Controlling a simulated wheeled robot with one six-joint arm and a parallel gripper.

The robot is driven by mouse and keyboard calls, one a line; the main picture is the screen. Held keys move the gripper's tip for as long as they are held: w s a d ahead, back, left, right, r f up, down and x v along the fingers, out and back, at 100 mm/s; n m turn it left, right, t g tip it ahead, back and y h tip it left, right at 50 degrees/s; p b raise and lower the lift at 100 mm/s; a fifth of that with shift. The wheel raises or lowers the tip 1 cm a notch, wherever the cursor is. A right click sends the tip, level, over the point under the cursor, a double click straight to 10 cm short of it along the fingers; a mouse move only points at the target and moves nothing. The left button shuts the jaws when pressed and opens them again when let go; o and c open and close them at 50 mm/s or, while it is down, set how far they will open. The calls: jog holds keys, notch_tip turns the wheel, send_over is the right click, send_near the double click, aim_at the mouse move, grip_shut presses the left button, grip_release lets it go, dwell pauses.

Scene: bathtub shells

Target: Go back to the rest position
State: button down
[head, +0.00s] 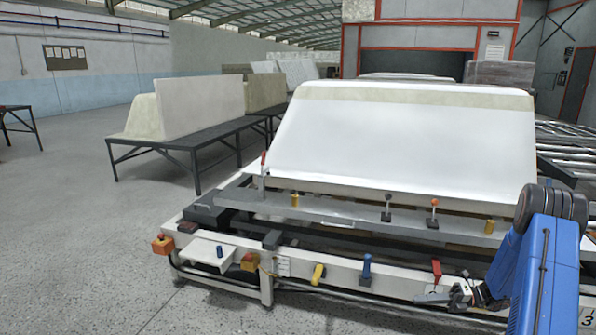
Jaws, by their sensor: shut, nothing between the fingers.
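My gripper (453,297) is at the lower right, at the end of my blue arm. It is small in the picture and appears shut, with nothing seen held in it. It points left, along the front rail of the white machine frame (345,278). A red-handled lever (437,270) stands just left of and above the gripper. I cannot tell whether the two touch.
A large white bathtub shell (400,150) lies on the frame. Blue (366,270) and yellow (318,274) handles line the front rail. A dark table (190,140) with more shells stands behind left.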

jog(key=s+a+r+n+g+h, duration=0.2)
jog(key=s+a+r+n+h, duration=0.3)
jog(key=s+a+r+n, duration=0.4)
jog(key=s+a+r+n+g+h, duration=0.2)
jog(key=s+a+r+n+h, duration=0.4)
jog(key=r, duration=0.5)
jog(key=s+r+n+t+h, duration=0.3)
jog(key=s+n, duration=0.6)
jog(key=s, duration=0.2)
jog(key=s+r+n+t+h, duration=0.3)
jog(key=s+r+n+t, duration=0.1)
jog(key=s+n, duration=0.5)
jog(key=shift+s+d+r+t, duration=0.25)
jog(key=shift+s+d+t, duration=0.1)
jog(key=shift+s, duration=0.55)
